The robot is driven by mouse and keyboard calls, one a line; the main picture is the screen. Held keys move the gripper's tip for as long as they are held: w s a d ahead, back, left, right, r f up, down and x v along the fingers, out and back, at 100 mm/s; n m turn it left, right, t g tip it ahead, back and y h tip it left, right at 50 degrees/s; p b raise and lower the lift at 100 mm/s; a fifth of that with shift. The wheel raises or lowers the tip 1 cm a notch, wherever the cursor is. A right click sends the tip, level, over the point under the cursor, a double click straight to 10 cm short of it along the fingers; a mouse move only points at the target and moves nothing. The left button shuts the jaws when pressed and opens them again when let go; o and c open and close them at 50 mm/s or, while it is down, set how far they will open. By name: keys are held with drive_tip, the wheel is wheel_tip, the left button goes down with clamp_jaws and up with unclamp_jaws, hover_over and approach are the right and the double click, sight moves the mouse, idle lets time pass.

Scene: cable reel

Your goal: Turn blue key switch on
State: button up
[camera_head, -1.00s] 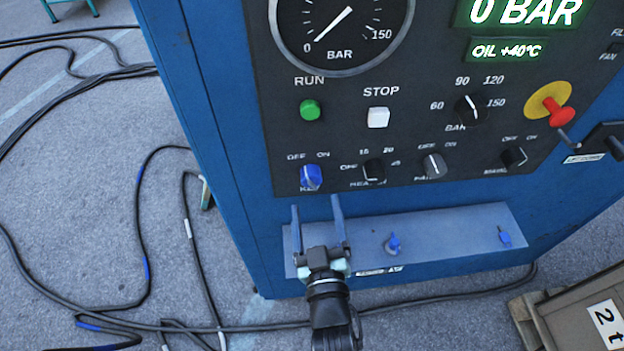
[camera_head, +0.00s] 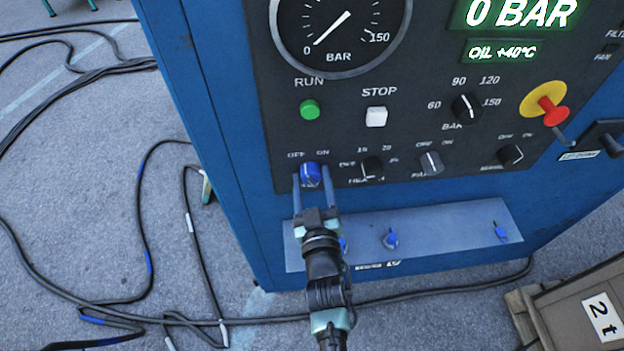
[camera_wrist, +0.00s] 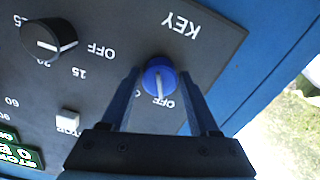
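The blue key switch (camera_head: 310,175) is a round blue knob at the lower left of the dark control panel (camera_head: 420,110), with OFF and ON printed above it. In the wrist view the blue key switch (camera_wrist: 159,78) shows upside down, its white pointer line aimed at the OFF label. My gripper (camera_head: 311,178) is at the switch with its two blue fingers apart, one on each side of the knob. In the wrist view my gripper (camera_wrist: 160,88) is open around the knob, with gaps showing between fingers and knob.
A black rotary knob (camera_head: 371,168) sits to the right of the switch. The green RUN button (camera_head: 309,109) and white STOP button (camera_head: 376,116) are above. A metal ledge (camera_head: 440,235) with blue fittings (camera_head: 390,238) juts out below the panel. Black cables lie on the ground.

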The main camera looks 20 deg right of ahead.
clamp_jaws()
drive_tip(key=m+p, duration=0.1)
drive_tip(key=m, duration=0.5)
drive_tip(key=shift+p, duration=0.3)
drive_tip(key=m, duration=0.5)
drive_tip(key=shift+m, duration=0.4)
idle(0.4)
drive_tip(key=shift+o, duration=2)
unclamp_jaws()
